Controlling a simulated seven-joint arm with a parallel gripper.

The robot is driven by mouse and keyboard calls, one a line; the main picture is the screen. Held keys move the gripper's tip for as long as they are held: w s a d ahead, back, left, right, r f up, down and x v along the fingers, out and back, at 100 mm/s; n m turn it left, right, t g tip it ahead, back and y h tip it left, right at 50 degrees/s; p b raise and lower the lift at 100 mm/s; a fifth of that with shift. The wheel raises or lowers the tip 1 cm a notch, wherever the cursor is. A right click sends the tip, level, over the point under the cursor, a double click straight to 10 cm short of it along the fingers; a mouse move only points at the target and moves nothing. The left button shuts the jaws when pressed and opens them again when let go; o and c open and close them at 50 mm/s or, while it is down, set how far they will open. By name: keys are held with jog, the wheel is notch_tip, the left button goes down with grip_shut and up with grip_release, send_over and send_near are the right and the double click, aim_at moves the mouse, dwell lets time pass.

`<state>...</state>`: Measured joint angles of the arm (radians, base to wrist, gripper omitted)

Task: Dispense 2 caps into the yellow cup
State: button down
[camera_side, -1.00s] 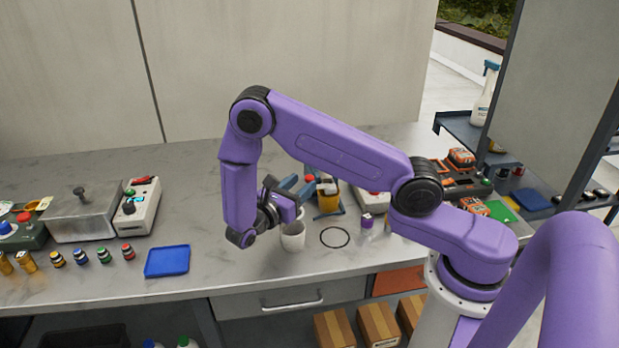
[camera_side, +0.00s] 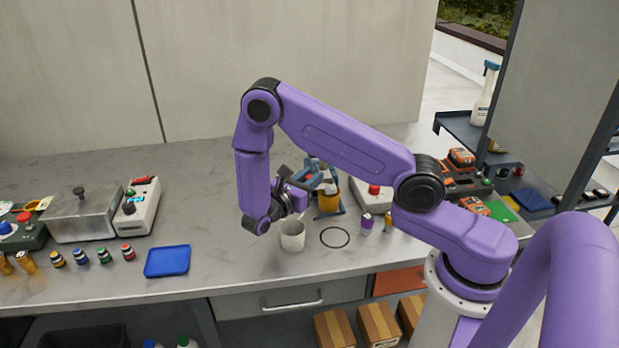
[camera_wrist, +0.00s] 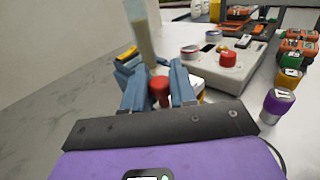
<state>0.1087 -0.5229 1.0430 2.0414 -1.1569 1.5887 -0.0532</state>
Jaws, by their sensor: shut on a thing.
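A bit of yellow also shows beyond the fingers in the wrist view (camera_wrist: 127,53). A white cup (camera_side: 292,237) stands on the counter below my gripper.
A white box with a red button (camera_side: 375,190) is right of the yellow cup. A purple-topped vial (camera_side: 367,221) stands near a black ring (camera_side: 335,237). A blue tray (camera_side: 167,262), several small bottles and a metal box (camera_side: 82,213) are at left. The counter behind is clear.

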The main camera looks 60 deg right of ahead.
jog(key=w+d, duration=0.4)
jog(key=shift+w+d+r, duration=0.2)
jog(key=shift+w+d, duration=0.1)
jog(key=shift+w, duration=0.05)
jog(key=c, duration=1)
grip_release()
jog(key=shift+a+f, duration=0.1)
jog(key=shift+a, duration=0.05)
jog(key=a, duration=1.7)
